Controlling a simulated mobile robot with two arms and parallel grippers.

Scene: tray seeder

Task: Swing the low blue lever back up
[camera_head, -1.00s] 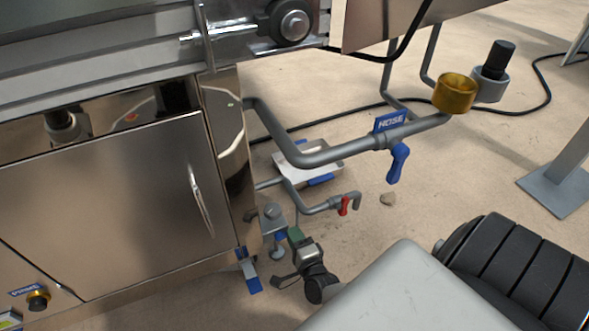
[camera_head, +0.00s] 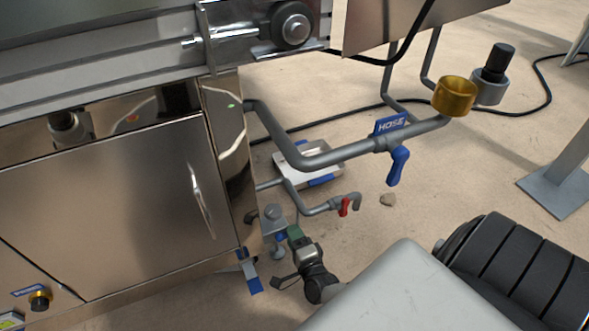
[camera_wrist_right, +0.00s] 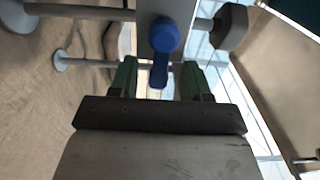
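The low blue lever (camera_wrist_right: 162,50) shows best in the right wrist view, with a round hub on a grey plate and a short handle pointing towards my gripper. In the head view only a small blue bit (camera_head: 281,237) shows beside the low grey bracket (camera_head: 275,222). My right gripper (camera_head: 294,233) is close in front of that bracket. In the wrist view its green fingers (camera_wrist_right: 158,80) are apart, one on each side of the lever's handle, with gaps visible. My left gripper is not in view.
A higher blue lever (camera_head: 397,166) hangs from the pipe by the HOSE label (camera_head: 391,124). A red lever (camera_head: 344,206) sits on a low pipe. A dark knob (camera_wrist_right: 229,27) is right of the lever. The steel cabinet (camera_head: 110,210) stands at left; the floor at right is mostly clear.

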